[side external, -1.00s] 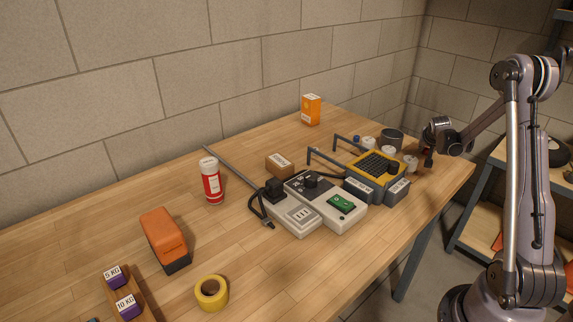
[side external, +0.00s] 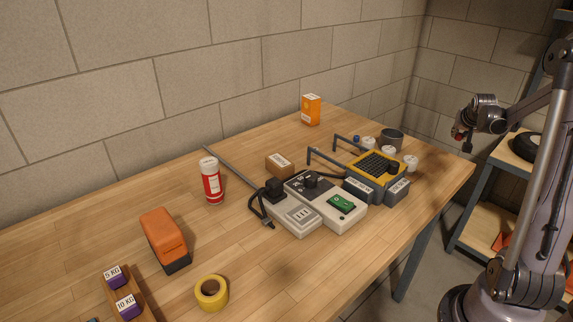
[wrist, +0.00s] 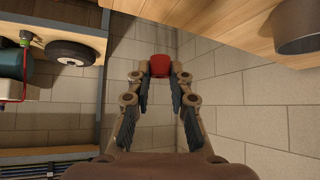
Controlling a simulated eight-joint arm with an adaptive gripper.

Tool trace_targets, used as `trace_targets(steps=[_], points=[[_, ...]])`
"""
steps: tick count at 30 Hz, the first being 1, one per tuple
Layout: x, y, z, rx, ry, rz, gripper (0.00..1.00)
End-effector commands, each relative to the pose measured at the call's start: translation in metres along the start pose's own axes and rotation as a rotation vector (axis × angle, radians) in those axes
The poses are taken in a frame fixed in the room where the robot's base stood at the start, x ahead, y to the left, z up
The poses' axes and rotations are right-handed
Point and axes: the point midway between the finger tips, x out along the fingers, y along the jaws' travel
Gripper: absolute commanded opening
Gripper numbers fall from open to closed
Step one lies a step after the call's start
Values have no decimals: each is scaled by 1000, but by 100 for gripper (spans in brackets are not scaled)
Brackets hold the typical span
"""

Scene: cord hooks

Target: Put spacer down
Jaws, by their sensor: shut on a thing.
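My gripper (side external: 463,137) is up in the air beyond the right end of the workbench, clear of every surface. It is shut on a small red piece, which I take to be the spacer. In the wrist view the red spacer (wrist: 160,65) sits between the fingertips of my gripper (wrist: 160,75). In the side view the piece is small and mostly hidden by the fingers. The wooden workbench (side external: 250,260) lies to the left of my gripper and lower.
A grey pot (side external: 391,140), several white round pieces (side external: 410,162) and a yellow-and-grey device (side external: 378,170) stand near the bench's right end. Grey control boxes (side external: 325,205) stand mid-bench. A shelf (side external: 480,205) with a black wheel (side external: 526,147) is at the right.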

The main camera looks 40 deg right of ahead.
Motion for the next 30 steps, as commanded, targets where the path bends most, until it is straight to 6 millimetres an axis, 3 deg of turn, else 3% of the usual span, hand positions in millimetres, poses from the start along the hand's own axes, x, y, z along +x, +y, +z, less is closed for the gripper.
trace_targets(steps=[6, 11, 14, 20, 30], points=[[-16, 21, -5, 0, 1, -2, 6], [-21, 1, -6, -38, -1, -40, 6], [-27, -34, -6, -92, -4, -93, 6], [-47, -124, 3, -235, -9, -232, 6], [-106, -267, 40, -479, -9, -475, 6]])
